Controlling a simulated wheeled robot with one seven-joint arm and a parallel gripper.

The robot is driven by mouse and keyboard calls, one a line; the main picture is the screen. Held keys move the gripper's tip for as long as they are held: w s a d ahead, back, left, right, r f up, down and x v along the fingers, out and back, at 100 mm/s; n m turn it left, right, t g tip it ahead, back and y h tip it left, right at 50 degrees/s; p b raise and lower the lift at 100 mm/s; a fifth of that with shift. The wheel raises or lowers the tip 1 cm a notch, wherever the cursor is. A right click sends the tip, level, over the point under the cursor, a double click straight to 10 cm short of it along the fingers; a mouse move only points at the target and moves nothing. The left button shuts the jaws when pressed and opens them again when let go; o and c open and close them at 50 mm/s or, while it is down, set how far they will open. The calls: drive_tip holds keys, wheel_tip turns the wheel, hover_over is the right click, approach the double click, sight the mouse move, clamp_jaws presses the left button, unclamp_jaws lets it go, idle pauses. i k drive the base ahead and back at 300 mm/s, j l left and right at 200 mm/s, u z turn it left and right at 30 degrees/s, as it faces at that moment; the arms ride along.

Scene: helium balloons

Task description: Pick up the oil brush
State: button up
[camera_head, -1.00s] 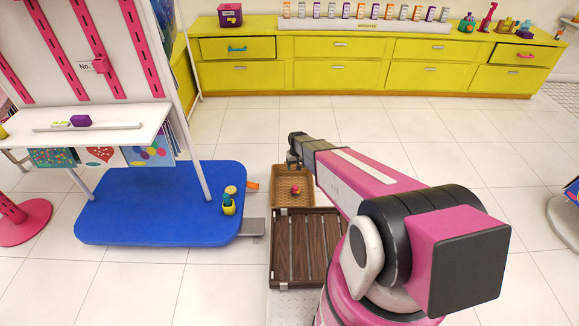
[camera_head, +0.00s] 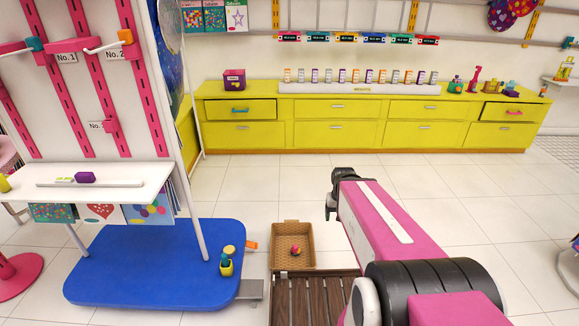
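I cannot make out a clear oil brush in this view. A small yellow holder (camera_head: 226,267) with a blue-green and yellow top stands at the right edge of the blue platform (camera_head: 150,270); its contents are too small to name. Small bottles and a pink item (camera_head: 475,78) stand on the right of the yellow cabinet's top, also too small to identify. My gripper (camera_head: 331,208) is dark and hangs at the end of my pink arm, over the floor right of the wicker basket. It is apart from these things, and its fingers are too small to read.
The wicker basket (camera_head: 277,232) holds a small red ball-like thing (camera_head: 296,250). The yellow drawer cabinet (camera_head: 335,132) lines the back wall. Open tiled floor lies before the cabinet.

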sight(223, 256)
drive_tip(key=k+l, duration=0.15)
drive_tip(key=k, duration=0.25)
drive_tip(key=k+l, duration=0.15)
drive_tip(key=k, duration=0.3)
